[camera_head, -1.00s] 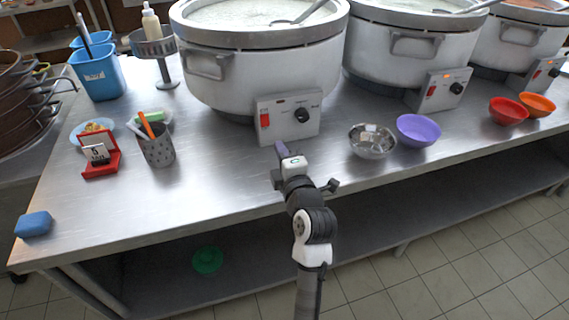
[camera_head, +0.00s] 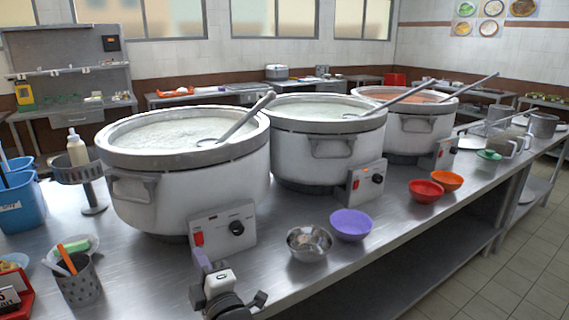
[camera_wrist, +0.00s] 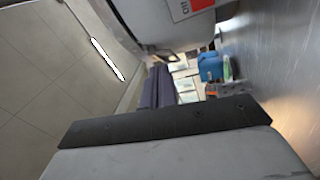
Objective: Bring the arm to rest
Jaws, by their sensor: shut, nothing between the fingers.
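My gripper (camera_head: 203,259) is at the bottom of the head view, in front of the control box (camera_head: 222,231) of the nearest stockpot (camera_head: 190,185). Its dark purple-grey fingers are together and empty. They also show shut in the wrist view (camera_wrist: 157,88), below a pale pot side with a red switch. The arm reaches up from the lower edge of the head view, and its lower links are cut off. I cannot tell the exact gap between the fingers and the control box.
A metal bowl (camera_head: 309,243) and a purple bowl (camera_head: 351,224) stand to the right of my gripper. A perforated utensil holder (camera_head: 79,284) stands to the left. Two more stockpots (camera_head: 318,150) (camera_head: 408,128) line the steel counter, with red (camera_head: 425,191) and orange bowls (camera_head: 446,181) in front.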

